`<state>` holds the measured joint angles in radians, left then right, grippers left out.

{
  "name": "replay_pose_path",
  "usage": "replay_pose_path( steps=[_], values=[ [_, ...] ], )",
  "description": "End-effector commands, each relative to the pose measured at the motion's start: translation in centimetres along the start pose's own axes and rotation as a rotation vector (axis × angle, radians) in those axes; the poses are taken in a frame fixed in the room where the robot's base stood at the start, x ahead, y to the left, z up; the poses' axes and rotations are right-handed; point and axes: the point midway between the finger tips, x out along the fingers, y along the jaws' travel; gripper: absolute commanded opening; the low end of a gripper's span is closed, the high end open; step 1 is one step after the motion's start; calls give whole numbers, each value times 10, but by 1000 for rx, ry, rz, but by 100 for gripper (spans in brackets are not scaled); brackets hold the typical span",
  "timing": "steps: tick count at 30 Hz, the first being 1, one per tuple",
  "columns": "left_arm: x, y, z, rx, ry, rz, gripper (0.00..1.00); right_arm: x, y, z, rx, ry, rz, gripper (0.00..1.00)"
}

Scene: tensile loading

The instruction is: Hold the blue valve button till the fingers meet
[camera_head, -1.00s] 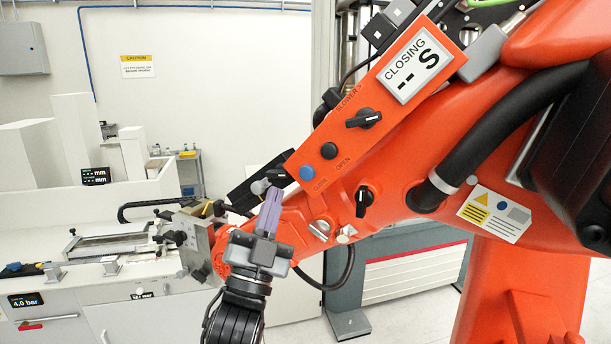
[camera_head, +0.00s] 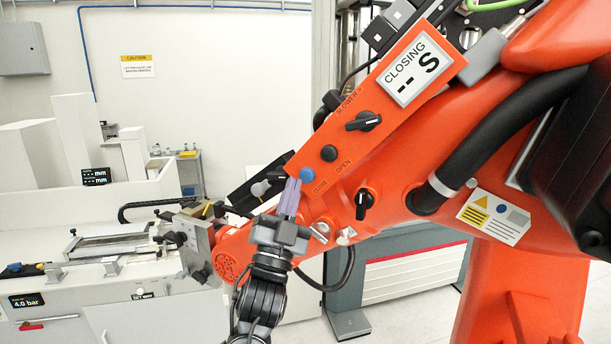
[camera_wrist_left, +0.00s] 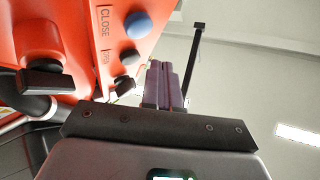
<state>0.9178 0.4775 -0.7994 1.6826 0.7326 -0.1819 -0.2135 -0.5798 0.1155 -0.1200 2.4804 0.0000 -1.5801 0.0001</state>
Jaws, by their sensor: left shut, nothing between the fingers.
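The blue button (camera_head: 306,174) is on the orange control panel of the machine, beside the word CLOSE. It also shows in the left wrist view (camera_wrist_left: 138,25), at the top. My left gripper (camera_head: 290,181) has its purple fingers shut together, with nothing between them. The tips are just left of the button in the head view. In the wrist view the fingers (camera_wrist_left: 161,65) point toward the button's side, and a gap shows in the picture. I cannot tell for certain whether they touch it. My right gripper is out of view.
The panel display (camera_head: 412,71) reads CLOSING with dashes and S. A black button (camera_head: 329,153) sits by OPEN, and a black knob (camera_head: 363,121) is above it. Another knob (camera_head: 364,202) is lower right.

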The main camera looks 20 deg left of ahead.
Motion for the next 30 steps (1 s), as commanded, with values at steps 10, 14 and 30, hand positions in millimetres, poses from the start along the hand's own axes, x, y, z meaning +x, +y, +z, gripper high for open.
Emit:
replay_pose_path(
  steps=[10, 14, 30],
  values=[
    [15, 11, 10, -1, 1, 0, 0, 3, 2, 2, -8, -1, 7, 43],
    [16, 12, 11, -1, 1, 0, 0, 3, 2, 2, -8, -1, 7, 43],
    [16, 12, 12, -1, 0, 0, 0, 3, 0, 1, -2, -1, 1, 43]
  ],
)
